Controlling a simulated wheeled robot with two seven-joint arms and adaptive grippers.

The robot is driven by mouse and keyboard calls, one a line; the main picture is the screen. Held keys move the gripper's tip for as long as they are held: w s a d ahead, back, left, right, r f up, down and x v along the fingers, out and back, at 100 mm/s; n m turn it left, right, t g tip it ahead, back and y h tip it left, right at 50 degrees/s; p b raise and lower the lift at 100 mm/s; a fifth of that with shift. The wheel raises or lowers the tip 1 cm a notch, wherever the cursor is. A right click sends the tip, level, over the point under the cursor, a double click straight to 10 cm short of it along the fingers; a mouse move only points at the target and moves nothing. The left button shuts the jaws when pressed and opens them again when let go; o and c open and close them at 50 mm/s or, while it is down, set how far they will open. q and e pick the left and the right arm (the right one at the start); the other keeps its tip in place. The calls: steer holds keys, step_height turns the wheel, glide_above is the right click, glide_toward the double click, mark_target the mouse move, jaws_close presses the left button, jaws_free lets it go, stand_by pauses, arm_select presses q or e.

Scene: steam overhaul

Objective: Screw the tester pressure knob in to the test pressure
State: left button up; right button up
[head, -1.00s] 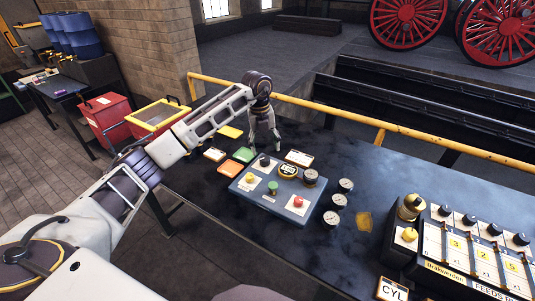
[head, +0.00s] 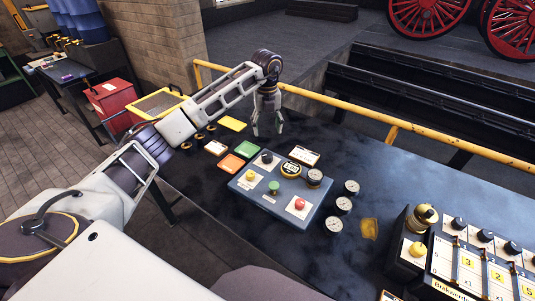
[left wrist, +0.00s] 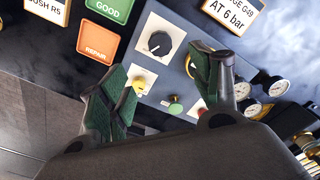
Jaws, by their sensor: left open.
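The tester is a blue-grey box (head: 240,188) on the dark bench. It carries a black knob (head: 267,157) on a white plate, a yellow knob (head: 250,175), a green button (head: 274,187) and a red button (head: 299,203). No legible label says which is the pressure knob. My left gripper (head: 267,131) is open and empty above the tester's far edge, fingers down. In the left wrist view its fingers (left wrist: 168,75) spread on either side of the black knob (left wrist: 160,43) and yellow knob (left wrist: 138,85), apparently touching neither. My right gripper is out of view.
Green GOOD (head: 247,149) and orange REPAIR (head: 231,163) cards lie left of the tester. Loose gauges (head: 351,187) stand to its right. A brass-topped, numbered apparatus (head: 425,217) is at the right. A yellow rail (head: 345,112) runs behind the bench.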

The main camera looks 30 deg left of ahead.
mark_target(267, 154)
arm_select(q)
step_height(267, 154, down, 14)
steer(key=shift+r+p, duration=0.1)
steer(key=shift+p, duration=0.9)
steer(key=c, duration=1)
steer(key=shift+c, duration=0.2)
